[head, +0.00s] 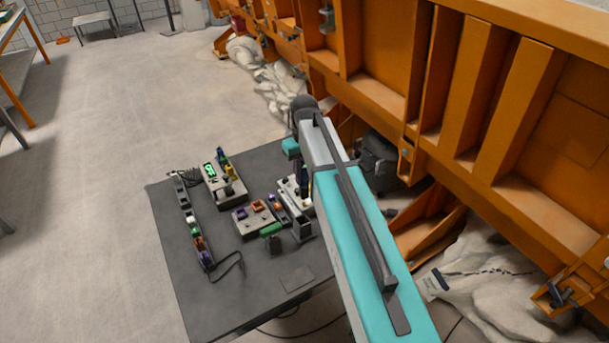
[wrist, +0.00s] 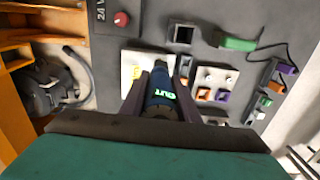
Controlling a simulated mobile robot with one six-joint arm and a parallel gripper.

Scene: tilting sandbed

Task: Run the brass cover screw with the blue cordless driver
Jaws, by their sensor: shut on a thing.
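The blue cordless driver (wrist: 160,86) is between the two dark fingers of my gripper (wrist: 159,92) in the wrist view. The gripper is shut on it. Green lit letters on the driver seem to read OUT. The driver points at a pale plate (wrist: 132,62) on the bench; whether its tip touches anything is hidden. The brass cover screw cannot be made out; a small yellowish spot shows on the plate beside the driver. In the head view the plate (head: 288,186) is partly covered by my arm, and a bit of the dark blue driver (head: 304,183) shows.
The dark bench top (head: 190,270) carries several fixtures, among them a grey block with orange and purple sockets (head: 243,224), a green-handled part (head: 271,230) and a lit box (head: 220,180). An orange steel frame (head: 480,110) rises close on the right. Open floor lies left.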

